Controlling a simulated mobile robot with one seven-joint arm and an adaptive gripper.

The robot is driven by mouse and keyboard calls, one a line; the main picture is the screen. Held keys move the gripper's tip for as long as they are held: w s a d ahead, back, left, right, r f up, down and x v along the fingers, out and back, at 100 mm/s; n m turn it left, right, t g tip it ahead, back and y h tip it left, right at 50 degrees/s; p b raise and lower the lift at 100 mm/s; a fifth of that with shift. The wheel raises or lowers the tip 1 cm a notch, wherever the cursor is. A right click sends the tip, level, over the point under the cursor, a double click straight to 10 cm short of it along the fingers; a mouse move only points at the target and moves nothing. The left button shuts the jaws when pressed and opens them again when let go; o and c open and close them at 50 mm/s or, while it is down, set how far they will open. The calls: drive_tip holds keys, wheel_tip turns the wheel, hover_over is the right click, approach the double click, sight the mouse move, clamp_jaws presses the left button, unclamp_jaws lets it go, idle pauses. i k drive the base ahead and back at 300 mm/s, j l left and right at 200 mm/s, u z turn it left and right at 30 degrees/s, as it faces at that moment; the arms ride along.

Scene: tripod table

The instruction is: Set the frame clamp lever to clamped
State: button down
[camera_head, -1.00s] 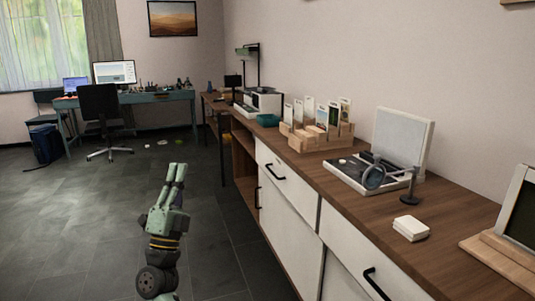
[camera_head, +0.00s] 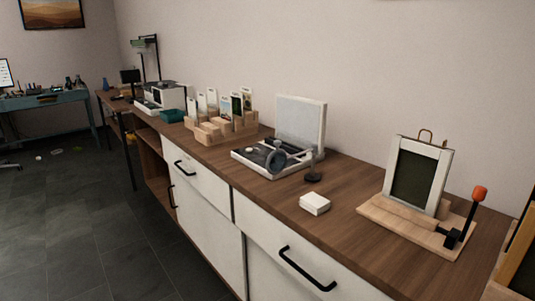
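The frame clamp stands at the right of the sideboard, with a wooden base (camera_head: 395,220). A white-edged frame (camera_head: 418,178) with a dark panel stands upright in it, a brass-coloured loop above its top edge. The clamp lever (camera_head: 463,222) is at the base's right end. It has a black arm and an orange-red knob (camera_head: 480,193), and points upward, tilted slightly right, from a black pivot. I cannot tell from this view whether the frame is clamped. My gripper is not in view now.
A small white box (camera_head: 314,203) lies left of the clamp. A wooden card rack (camera_head: 215,130) is further left. Another wood-edged object (camera_head: 520,260) is at the right edge.

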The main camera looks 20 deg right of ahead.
sight(479, 193)
drive_tip(key=z, duration=1.65)
drive_tip(key=i+j+u, duration=0.1)
drive_tip(key=j, duration=0.3)
drive_tip(key=i+j+u, duration=0.15)
drive_tip(key=j, duration=0.25)
drive_tip(key=i+j+u, duration=0.1)
drive_tip(key=j, duration=0.25)
drive_tip(key=i, duration=0.1)
